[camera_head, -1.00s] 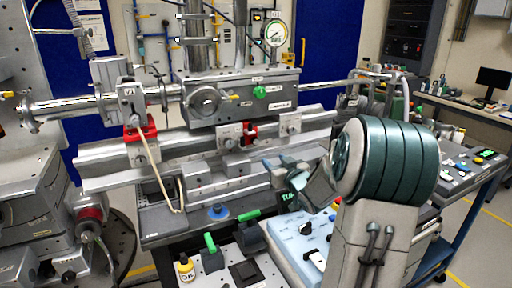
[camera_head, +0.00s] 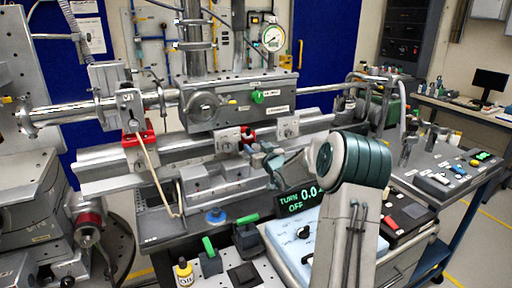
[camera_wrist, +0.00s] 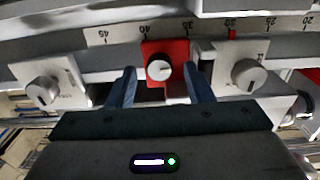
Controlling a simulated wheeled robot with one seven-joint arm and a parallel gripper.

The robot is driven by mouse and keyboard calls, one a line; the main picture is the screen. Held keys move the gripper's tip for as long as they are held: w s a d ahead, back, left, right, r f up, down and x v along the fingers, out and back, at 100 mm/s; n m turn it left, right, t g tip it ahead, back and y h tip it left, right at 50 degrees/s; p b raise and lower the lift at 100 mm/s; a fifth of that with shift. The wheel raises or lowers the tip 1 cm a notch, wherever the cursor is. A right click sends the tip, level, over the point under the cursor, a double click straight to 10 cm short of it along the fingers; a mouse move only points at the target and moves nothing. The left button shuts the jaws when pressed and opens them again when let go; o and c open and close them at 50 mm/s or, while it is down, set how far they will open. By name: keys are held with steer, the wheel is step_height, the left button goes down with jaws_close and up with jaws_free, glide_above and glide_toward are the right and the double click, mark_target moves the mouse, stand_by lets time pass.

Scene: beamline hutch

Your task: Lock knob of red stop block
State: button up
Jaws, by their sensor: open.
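The red stop block (camera_wrist: 175,50) sits on the scaled rail between two pale blocks in the wrist view. Its round grey knob (camera_wrist: 159,69) faces me, with a pale pointer mark towards the right. My gripper (camera_wrist: 163,84) is open, its two blue-grey fingers apart at the lower left and right of the block, with nothing between them held. In the head view the red block (camera_head: 248,134) shows only partly behind my gripper (camera_head: 262,149), which is close in front of the rail.
Pale blocks with knobs stand close by at left (camera_wrist: 48,88) and right (camera_wrist: 240,72). A red piece (camera_head: 138,137) lies under the left carriage. A lit display (camera_head: 299,201) reads "TURN 0.0" and "OFF".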

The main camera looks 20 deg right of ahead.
steer(key=shift+w, duration=0.25)
steer(key=c, duration=1)
